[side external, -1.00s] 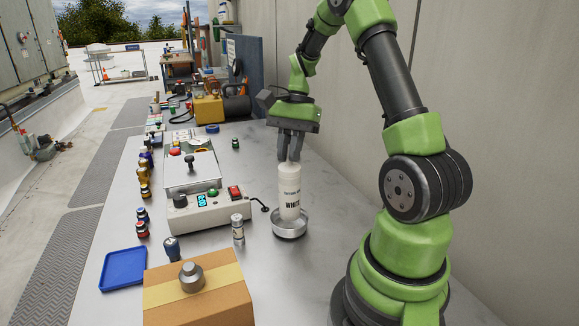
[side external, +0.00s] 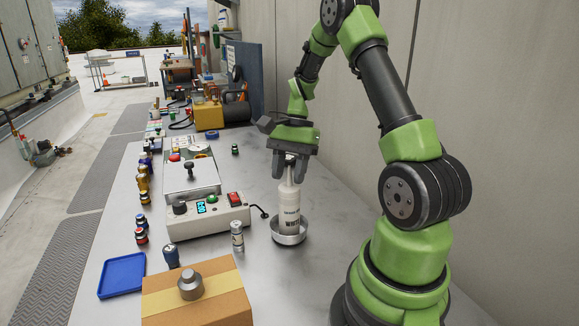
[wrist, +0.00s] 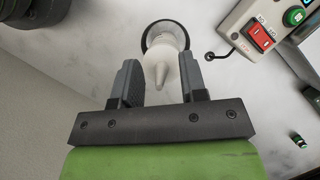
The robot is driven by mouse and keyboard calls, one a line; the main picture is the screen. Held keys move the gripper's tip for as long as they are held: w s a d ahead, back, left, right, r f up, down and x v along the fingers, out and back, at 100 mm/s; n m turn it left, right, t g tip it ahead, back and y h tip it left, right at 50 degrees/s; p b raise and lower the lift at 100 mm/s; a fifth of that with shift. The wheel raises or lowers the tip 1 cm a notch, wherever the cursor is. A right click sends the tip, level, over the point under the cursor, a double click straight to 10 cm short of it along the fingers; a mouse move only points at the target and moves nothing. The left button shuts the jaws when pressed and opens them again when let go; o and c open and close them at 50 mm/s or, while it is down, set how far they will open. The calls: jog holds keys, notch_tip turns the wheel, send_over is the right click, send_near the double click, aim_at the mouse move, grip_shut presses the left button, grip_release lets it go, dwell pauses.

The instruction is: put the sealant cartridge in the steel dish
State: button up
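The white sealant cartridge (side external: 289,207) stands nearly upright in the round steel dish (side external: 289,239), nozzle up, its base inside the rim. My gripper (side external: 289,176) is just above it, with its fingers spread on either side of the nozzle. In the wrist view, the cartridge (wrist: 163,62) points its nozzle between the open fingers (wrist: 161,85), with a gap on both sides. The dish (wrist: 147,41) shows as a dark-rimmed ring behind it. The cartridge's lower end is partly hidden by the dish wall.
A control box (side external: 208,216) with a red switch stands left of the dish, and a small silver cylinder (side external: 237,236) is close by. A cardboard box (side external: 225,292) and blue tray (side external: 122,276) are in front. The bench right of the dish is clear.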

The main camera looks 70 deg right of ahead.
jog(key=v, duration=1.2)
jog(key=a+r+n+t+h, duration=0.1)
jog(key=a+r+n, duration=0.2)
jog(key=a, duration=0.4)
jog(key=a+r+n+t+h, duration=0.1)
jog(key=a+r+n+h, duration=0.1)
jog(key=a+r+n, duration=0.3)
jog(key=s+a+f+n+t, duration=0.2)
jog(key=s+a+n+t, duration=0.3)
jog(key=s+a, duration=0.4)
jog(key=a+n, duration=0.1)
jog(key=a, duration=0.2)
jog(key=shift+s+f+y, duration=0.2)
jog(key=shift+f+y, duration=0.1)
jog(key=shift+f, duration=0.05)
